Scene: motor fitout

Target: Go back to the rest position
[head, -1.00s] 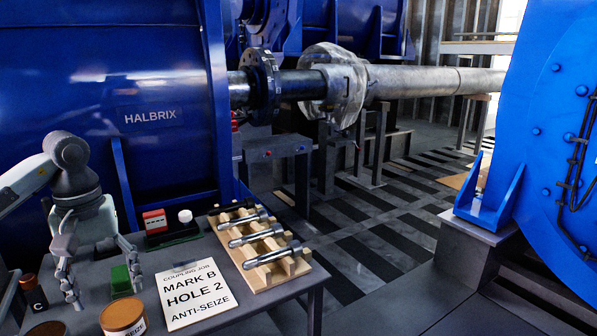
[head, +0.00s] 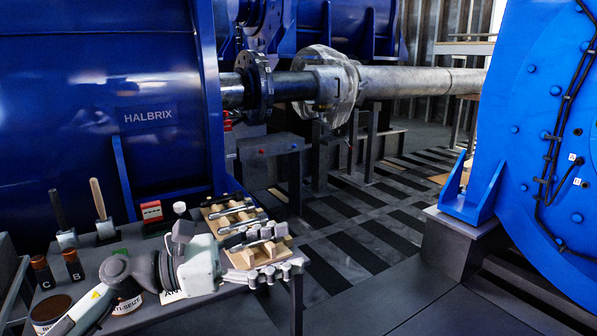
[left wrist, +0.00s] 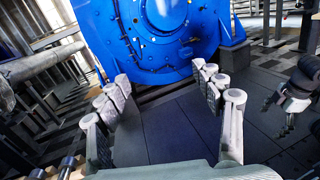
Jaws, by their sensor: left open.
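My left gripper (head: 283,250) reaches in from the lower left, its fingers pointing right. It is open and empty, in front of the wooden rack with bolts. In the left wrist view its two fingers (left wrist: 160,78) stand wide apart with nothing between them. They point toward the blue machine (left wrist: 165,45) and the dark floor. My right gripper (left wrist: 278,117) shows at the right edge of the left wrist view. Its fingers look apart and empty. It is not in the head view.
The bench holds a wooden rack (head: 248,257) with steel bolts, a red box (head: 151,211), small bottles (head: 73,264), brushes and tins. My left arm partly hides a paper sheet. A blue machine (head: 540,120) stands at right. The striped floor between (head: 350,220) is clear.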

